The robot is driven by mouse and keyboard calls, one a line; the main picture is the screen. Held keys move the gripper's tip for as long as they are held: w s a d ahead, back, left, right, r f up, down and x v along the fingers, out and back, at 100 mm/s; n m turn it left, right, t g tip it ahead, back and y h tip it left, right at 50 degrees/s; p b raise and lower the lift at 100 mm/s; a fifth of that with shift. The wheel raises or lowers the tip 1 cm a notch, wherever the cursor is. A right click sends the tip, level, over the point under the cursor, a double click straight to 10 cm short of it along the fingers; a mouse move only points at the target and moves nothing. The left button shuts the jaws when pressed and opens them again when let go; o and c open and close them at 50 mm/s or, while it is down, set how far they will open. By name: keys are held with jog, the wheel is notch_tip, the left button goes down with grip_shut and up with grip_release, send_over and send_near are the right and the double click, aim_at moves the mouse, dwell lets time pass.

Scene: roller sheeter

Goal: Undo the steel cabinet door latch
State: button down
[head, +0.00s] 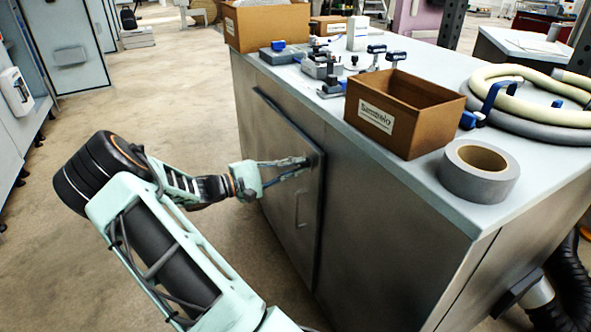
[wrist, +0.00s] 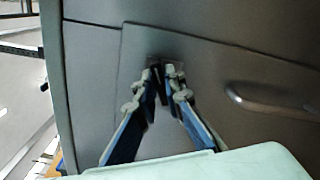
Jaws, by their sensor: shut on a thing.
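The steel cabinet door (head: 280,185) is on the front of the grey cabinet and looks closed. Its bar handle (head: 300,210) stands out from the door; in the wrist view the handle (wrist: 270,102) lies to the right of my gripper. My gripper (head: 305,162) reaches the upper right part of the door. In the wrist view my gripper's fingertips (wrist: 163,72) are closed together on a small dark latch (wrist: 165,60) near the door's upper edge. The fingers hide most of the latch, so its position is hard to tell.
The cabinet top (head: 420,185) holds an open cardboard box (head: 400,115), a grey tape roll (head: 478,172), coiled hoses (head: 530,100), clamps (head: 325,65) and another box (head: 265,25) at the back. The floor (head: 190,90) left of the cabinet is clear.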

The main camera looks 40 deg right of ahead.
jog(key=m+b, duration=0.2)
jog(key=m, duration=0.3)
jog(key=shift+d+f, duration=0.1)
jog(key=shift+m, duration=0.3)
dwell(0.4)
jog(key=c, duration=2)
grip_release()
jog(key=v, duration=1.2)
jog(key=shift+s, duration=0.1)
